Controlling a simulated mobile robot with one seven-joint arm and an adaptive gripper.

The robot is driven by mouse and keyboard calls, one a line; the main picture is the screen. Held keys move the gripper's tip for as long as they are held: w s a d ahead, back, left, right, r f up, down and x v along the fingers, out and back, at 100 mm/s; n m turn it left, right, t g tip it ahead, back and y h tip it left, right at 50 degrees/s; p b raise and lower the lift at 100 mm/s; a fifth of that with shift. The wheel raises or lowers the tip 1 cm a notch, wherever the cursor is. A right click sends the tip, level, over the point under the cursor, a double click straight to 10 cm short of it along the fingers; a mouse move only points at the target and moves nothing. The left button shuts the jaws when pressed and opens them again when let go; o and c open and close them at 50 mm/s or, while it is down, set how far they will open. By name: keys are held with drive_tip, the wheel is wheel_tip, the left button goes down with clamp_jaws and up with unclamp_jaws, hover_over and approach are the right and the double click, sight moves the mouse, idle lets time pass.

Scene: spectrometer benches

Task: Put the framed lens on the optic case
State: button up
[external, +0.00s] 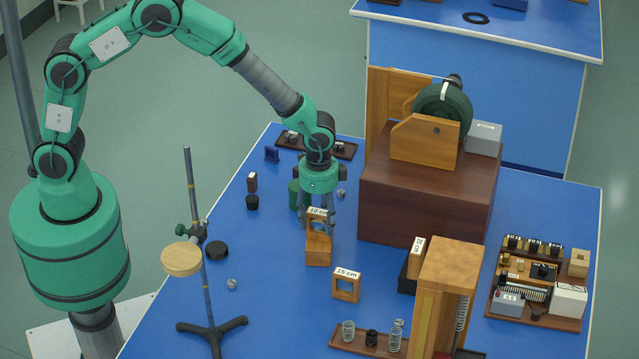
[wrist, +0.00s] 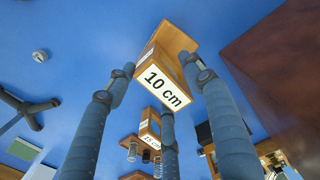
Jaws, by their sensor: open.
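A wooden framed piece labelled "10 cm" (external: 318,254) stands upright on the blue bench; it also shows in the wrist view (wrist: 163,87). My gripper (external: 318,222) is open and points down, its fingers around the upper part of this piece. I cannot tell whether they touch it. A smaller wooden frame labelled "15 cm" (external: 346,289) stands nearer the camera, and also shows in the wrist view (wrist: 150,127). Another labelled wooden block (external: 416,252) rests on a black box (external: 404,281) to the right. I cannot tell for certain which thing is the optic case.
A large brown box (external: 397,202) with a lamp-like device stands to the right. A tall wooden housing (external: 448,275) is at front right. A stand with a tripod foot (external: 211,332) is at front left. Clear blue bench lies between the stand and the frames.

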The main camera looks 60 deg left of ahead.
wheel_tip(320, 180, up, 12)
drive_tip(key=shift+f+p, duration=0.1)
drive_tip(key=shift+p, duration=0.6)
idle(0.4)
drive_tip(key=s+a+r+n+t, duration=0.1)
drive_tip(key=s+a+r+n, duration=0.1)
drive_tip(key=s+a+r, duration=0.55)
drive_tip(key=s+a+r+n+t, duration=0.25)
drive_tip(key=a+r, duration=0.65)
drive_tip(key=r, duration=0.6)
drive_tip(key=s+a+r+n, duration=0.1)
drive_tip(key=s+a+r, duration=0.1)
drive_tip(key=s+a, duration=0.2)
drive_tip(key=s+a+r+n+t, duration=0.1)
drive_tip(key=s+a, duration=0.3)
drive_tip(key=s, duration=0.7)
drive_tip(key=s+a+r+n+t, duration=0.1)
drive_tip(key=s+a+r+n, duration=0.1)
drive_tip(key=s+a, duration=0.2)
drive_tip(key=s, duration=0.3)
drive_tip(key=shift+s+a+r, duration=0.35)
drive_tip(key=shift+s, duration=0.05)
drive_tip(key=shift+n, duration=0.25)
